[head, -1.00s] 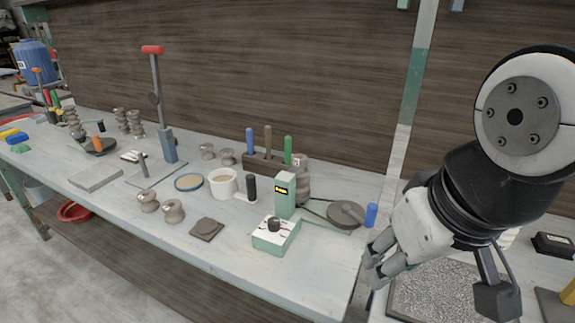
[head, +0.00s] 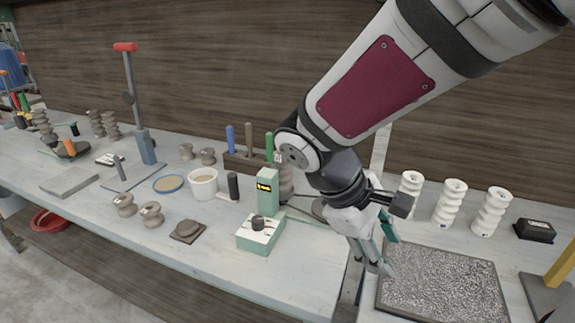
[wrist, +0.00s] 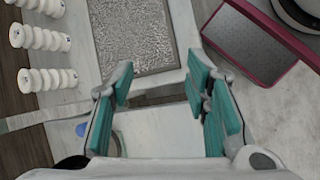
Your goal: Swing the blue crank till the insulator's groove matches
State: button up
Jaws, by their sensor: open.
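The blue crank handle (wrist: 81,129) shows in the wrist view at lower left, partly cut off by my gripper's body. In the head view my gripper hides it, and only part of the grey crank disc (head: 318,208) shows left of my wrist. A grey-brown ribbed insulator (head: 286,182) stands behind a green gauge (head: 268,190) with a small yellow display; its groove is too small to read. My gripper (head: 382,264) is open and empty, pointing down above the bench near the gap, with teal finger pads (wrist: 160,82) spread apart, clear of the handle.
A green box with a black knob (head: 258,230) sits in front of the gauge. White insulators (head: 453,204) and a rough grey tray (head: 440,286) lie to the right. A rack of coloured handles (head: 240,160) stands behind. The front bench is clear below the green box.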

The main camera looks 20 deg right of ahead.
jog(key=w+a+f+n+t+h+b, duration=0.1)
jog(key=w+a+f+n+t+h, duration=0.1)
jog(key=w+f+n+t+h, duration=0.45)
jog(key=w+a+f+n+t+h+b, duration=0.15)
jog(key=w+f+n+h, duration=0.25)
jog(key=w+n, duration=0.55)
jog(key=shift+m, duration=0.6)
jog(key=x, duration=0.4)
jog(key=w+x, duration=0.1)
jog(key=x, duration=0.8)
jog(key=shift+w+d, duration=0.1)
jog(key=shift+w, duration=0.25)
grip_shut()
